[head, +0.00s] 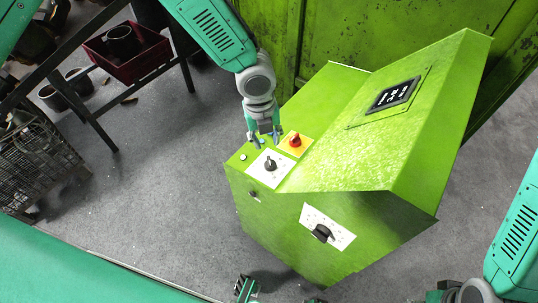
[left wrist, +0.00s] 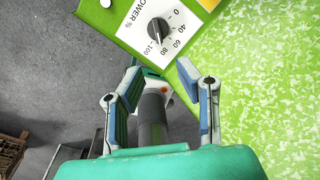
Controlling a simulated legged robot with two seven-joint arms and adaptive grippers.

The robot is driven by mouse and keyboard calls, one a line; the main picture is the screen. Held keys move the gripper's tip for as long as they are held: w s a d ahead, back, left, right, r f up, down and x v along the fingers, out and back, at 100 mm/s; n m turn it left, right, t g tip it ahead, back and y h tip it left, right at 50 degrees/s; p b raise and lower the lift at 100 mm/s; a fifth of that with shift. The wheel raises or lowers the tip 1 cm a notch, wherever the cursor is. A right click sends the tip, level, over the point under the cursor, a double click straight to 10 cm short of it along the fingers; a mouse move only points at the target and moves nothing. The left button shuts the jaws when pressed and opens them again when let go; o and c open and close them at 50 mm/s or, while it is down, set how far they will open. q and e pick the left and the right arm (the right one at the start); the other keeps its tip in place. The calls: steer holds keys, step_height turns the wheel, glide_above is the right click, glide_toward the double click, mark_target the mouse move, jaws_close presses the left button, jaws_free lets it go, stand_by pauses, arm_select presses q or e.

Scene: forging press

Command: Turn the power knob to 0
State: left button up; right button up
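The power knob (head: 269,163) is black and sits on a white panel on the left top of the green control box. In the left wrist view the knob (left wrist: 158,30) shows beside the word POWER and a scale including 0, 40, 60, 80 and 100. A pale mark on it seems to face the 80 to 100 side, but it is small. My left gripper (head: 265,138) hangs near the panel's upper edge, apart from the knob. Its blue-padded fingers are spread and empty in the left wrist view (left wrist: 160,75). Dark parts at the bottom edge may be my right gripper (head: 245,289), mostly cut off.
A red knob (head: 295,141) on a yellow plate stands close beside the power panel. Another black knob (head: 322,233) is on the control box's front. A dark display (head: 394,95) is on the sloped face. A green wall (head: 350,30) stands behind.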

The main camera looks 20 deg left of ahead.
mark_target(270, 163)
arm_select(q)
steer(key=f, duration=1.1)
steer(key=shift+w+d+f+p, duration=0.25)
steer(key=shift+w+d+p, duration=0.1)
steer(key=shift+w, duration=0.05)
jaws_close()
